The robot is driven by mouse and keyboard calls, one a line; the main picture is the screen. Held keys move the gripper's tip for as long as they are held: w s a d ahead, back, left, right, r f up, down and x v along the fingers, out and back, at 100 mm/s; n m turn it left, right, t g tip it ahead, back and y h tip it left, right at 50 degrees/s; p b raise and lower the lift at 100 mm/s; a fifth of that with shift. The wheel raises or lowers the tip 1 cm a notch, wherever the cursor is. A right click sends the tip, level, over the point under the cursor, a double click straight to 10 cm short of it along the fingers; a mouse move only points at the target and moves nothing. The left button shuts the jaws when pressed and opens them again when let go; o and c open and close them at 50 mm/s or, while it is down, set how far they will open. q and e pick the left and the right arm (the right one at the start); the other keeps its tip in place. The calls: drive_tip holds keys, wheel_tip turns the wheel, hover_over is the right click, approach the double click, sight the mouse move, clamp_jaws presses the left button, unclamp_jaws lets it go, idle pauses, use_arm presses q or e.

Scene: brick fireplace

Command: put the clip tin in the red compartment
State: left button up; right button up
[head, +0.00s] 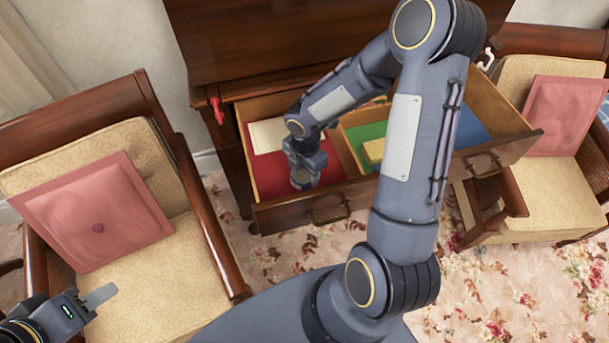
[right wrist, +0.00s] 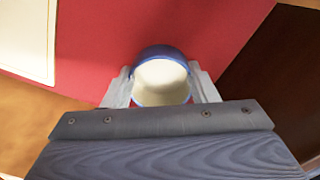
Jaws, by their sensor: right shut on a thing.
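The clip tin (right wrist: 163,80) is a small round tin with a blue side and a pale top, seen in the right wrist view. My right gripper (right wrist: 163,88) is shut on it, one finger on each side. In the head view my right gripper (head: 304,178) reaches down into the red compartment (head: 272,168) at the left of the open drawer, with the blue of the tin just showing under it. Whether the tin touches the red floor I cannot tell. My left gripper (head: 98,300) is at the lower left, away from the drawer; its jaw opening is unclear.
A cream item (head: 266,134) lies at the back of the red compartment. The green compartment (head: 362,133) holds a yellow block (head: 373,151); a blue compartment (head: 470,128) is at the right. The drawer front (head: 345,200) and dividers are raised edges. Cushioned chairs stand either side.

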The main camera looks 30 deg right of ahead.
sight(305, 178)
drive_tip(key=shift+f, duration=1.55)
drive_tip(key=o, duration=1)
drive_tip(key=shift+c, duration=0.2)
wheel_tip(305, 178, up, 12)
drive_tip(key=s+a+r+m+t+y, duration=0.2)
drive_tip(key=s+r+m, duration=0.4)
drive_tip(key=m, duration=0.5)
drive_tip(key=s+a+r+m+t+y, duration=0.1)
drive_tip(key=s+a+r+m+t, duration=0.1)
drive_tip(key=s+r+m, duration=0.5)
drive_tip(key=s+m+t, duration=0.1)
drive_tip(key=s+m, duration=0.2)
drive_tip(key=m, duration=0.2)
drive_tip(key=shift+s+a+r+t+y, duration=0.15)
drive_tip(key=shift+s+a+t+y, duration=0.15)
drive_tip(key=shift+s+y, duration=0.1)
